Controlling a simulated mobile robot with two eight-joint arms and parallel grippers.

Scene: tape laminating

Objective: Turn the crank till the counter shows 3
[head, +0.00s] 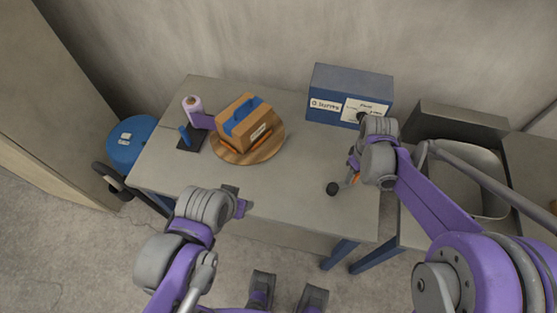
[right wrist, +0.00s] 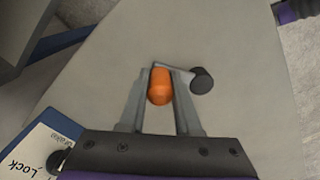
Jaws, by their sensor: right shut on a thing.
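My right gripper (head: 352,172) is shut on an orange grip (right wrist: 160,88), which sits between its two fingers in the right wrist view. A thin grey bar runs from the orange grip to a round black knob (right wrist: 201,80); the knob also shows in the head view (head: 332,189), over the table's front right part. A blue box (head: 350,82) with white labels stands at the table's back right. A dark round part on its front is close to my right wrist. The label print is too small to read a count. My left gripper (head: 240,206) is near the front edge, its jaws unclear.
A round wooden board (head: 232,155) carries a brown box with a blue strap (head: 245,122). A grey bin (head: 470,180) is at the right. The table's middle is clear.

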